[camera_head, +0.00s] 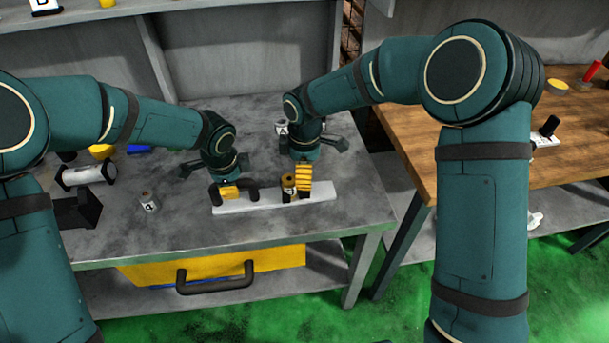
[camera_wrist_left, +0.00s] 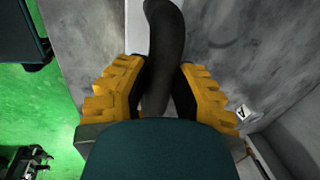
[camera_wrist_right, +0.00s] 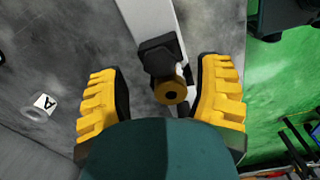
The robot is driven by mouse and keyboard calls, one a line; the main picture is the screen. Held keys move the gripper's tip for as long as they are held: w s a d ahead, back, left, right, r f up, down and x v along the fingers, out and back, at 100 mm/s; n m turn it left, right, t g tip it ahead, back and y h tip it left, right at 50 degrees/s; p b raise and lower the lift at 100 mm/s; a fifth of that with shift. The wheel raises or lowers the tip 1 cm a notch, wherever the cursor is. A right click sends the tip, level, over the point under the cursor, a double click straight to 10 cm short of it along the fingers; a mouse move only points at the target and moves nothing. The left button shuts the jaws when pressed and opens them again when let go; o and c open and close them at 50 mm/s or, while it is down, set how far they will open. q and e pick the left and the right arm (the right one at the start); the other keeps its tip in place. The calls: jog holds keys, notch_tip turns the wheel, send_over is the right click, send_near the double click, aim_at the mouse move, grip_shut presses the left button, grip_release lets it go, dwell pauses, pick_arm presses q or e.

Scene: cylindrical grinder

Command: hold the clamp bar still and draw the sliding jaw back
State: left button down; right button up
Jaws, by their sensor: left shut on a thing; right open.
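The clamp bar (camera_head: 324,191) is a long pale bar lying on the grey bench. A black curved handle (camera_head: 252,194) is at its left part. My left gripper (camera_head: 231,194) is shut on this handle, which also shows between the yellow fingers in the left wrist view (camera_wrist_left: 165,35). The sliding jaw (camera_wrist_right: 157,54) is a black block on the bar with a brass knob (camera_wrist_right: 171,92). My right gripper (camera_head: 297,182) is open, its fingers on either side of the knob with gaps. The jaw's far side is hidden by the fingers in the head view.
A yellow drawer (camera_head: 215,264) with a dark handle is under the bench. A wooden table (camera_head: 425,150) stands at right. The bench in front of the bar is clear.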

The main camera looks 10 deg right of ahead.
jog(key=shift+f, duration=0.9)
grip_shut()
pick_arm(q)
jog(key=shift+a, duration=0.1)
pick_arm(e)
jog(key=shift+d, duration=2)
grip_release()
jog(key=shift+a, duration=0.1)
